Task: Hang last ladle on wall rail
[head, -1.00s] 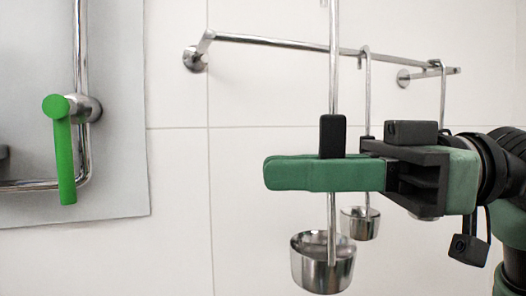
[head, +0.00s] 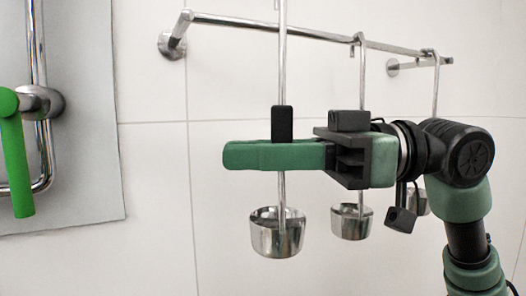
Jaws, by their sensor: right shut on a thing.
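My right gripper (head: 278,154) is shut on the handle of a steel ladle (head: 278,236), which hangs upright with its cup below the fingers. The ladle's top runs out of the picture, so its hook is hidden. In the picture its handle crosses in front of the wall rail (head: 320,36); I cannot tell whether it touches. A second ladle (head: 351,220) hangs from the rail to the right, behind my gripper. A third ladle (head: 435,85) hangs near the rail's right end, its lower part mostly covered by my arm. My left gripper is out of view.
A grey panel (head: 85,110) with a steel pipe (head: 38,60) and a green-handled valve (head: 15,150) stands at the left. The rail's left bracket (head: 172,44) is on the white tiled wall. The rail between this bracket and the held ladle is bare.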

